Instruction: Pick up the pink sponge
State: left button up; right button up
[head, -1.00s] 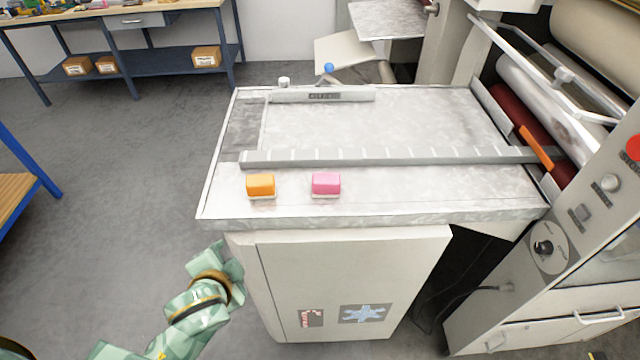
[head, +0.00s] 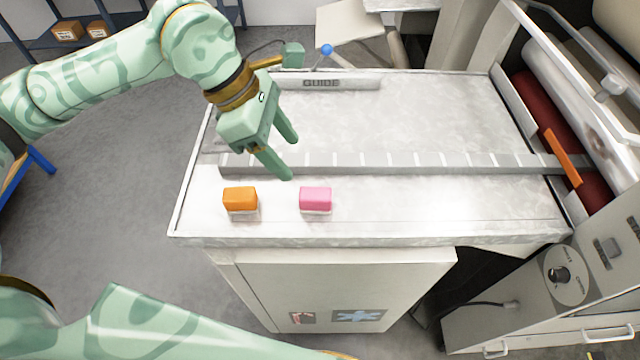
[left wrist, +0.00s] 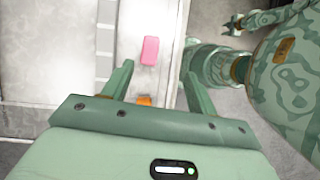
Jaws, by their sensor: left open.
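The pink sponge (head: 315,198) lies on the pale machine table near its front edge, in front of the ruler bar. It also shows in the left wrist view (left wrist: 150,50), beyond the fingertips. My left gripper (head: 291,160) is open and empty, above the table and up-left of the pink sponge in the head view. Its two fingers also show in the left wrist view (left wrist: 157,72). No finger touches the sponge. A small gripper of mine, seemingly the right one (left wrist: 231,28), shows at the top right of the left wrist view; its jaws are too small to judge.
An orange sponge (head: 240,199) lies left of the pink one, partly hidden in the left wrist view (left wrist: 144,101). A grey ruler bar (head: 400,163) crosses the table behind both sponges. Rollers (head: 565,130) stand at the right. The table right of the pink sponge is clear.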

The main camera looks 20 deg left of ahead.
aim_at(312, 193)
pick_arm(q)
jog(key=shift+y, duration=0.5)
jog(key=x, duration=0.3)
jog(key=a+x, duration=0.1)
jog(key=x, duration=0.5)
jog(key=shift+w+f+b, duration=0.3)
jog(key=shift+w+f, duration=0.15)
jog(key=shift+f, duration=0.2)
jog(key=x, duration=0.5)
jog(key=shift+w+d+f, duration=0.1)
jog(key=shift+w+f, duration=0.1)
jog(key=shift+f, duration=0.2)
jog(key=c, duration=1.1)
